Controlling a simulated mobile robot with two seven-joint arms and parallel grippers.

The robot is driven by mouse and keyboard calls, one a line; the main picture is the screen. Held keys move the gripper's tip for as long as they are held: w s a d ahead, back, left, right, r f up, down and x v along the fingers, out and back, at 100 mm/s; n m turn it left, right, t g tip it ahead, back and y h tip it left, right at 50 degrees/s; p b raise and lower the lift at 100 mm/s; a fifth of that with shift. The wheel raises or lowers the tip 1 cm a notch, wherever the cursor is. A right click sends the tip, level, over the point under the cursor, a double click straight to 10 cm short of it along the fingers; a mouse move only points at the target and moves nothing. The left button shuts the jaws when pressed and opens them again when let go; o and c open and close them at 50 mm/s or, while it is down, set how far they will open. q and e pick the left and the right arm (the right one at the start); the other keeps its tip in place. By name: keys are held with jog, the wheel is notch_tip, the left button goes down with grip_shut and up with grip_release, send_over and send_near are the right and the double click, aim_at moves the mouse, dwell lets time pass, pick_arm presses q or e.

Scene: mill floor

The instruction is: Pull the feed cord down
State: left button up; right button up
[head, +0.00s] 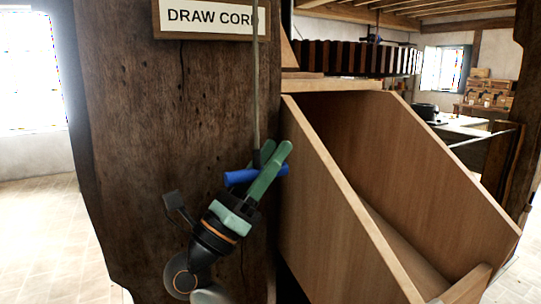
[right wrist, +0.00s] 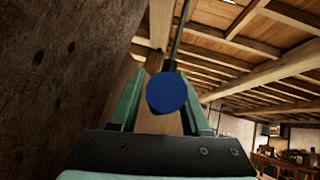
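The feed cord (head: 256,95) hangs in front of a dark wooden post, past a sign lettered "DRAW COR", its last letter behind the cord. A blue bar handle (head: 240,178) lies crosswise at its lower end. My right gripper (head: 268,160), with green fingers, has one finger on each side of the handle and appears closed on it. In the right wrist view the handle's round blue end (right wrist: 167,93) fills the gap between the fingers, and the cord (right wrist: 177,40) rises from it. My left gripper is not in view.
The thick wooden post (head: 150,120) stands close behind and left of my right gripper. A sloped wooden chute (head: 335,215) stands close on the right. A dark toothed wheel (head: 350,57) is above it. Open floor (head: 45,235) shows at left.

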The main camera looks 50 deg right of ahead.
grip_shut()
dwell(1.1)
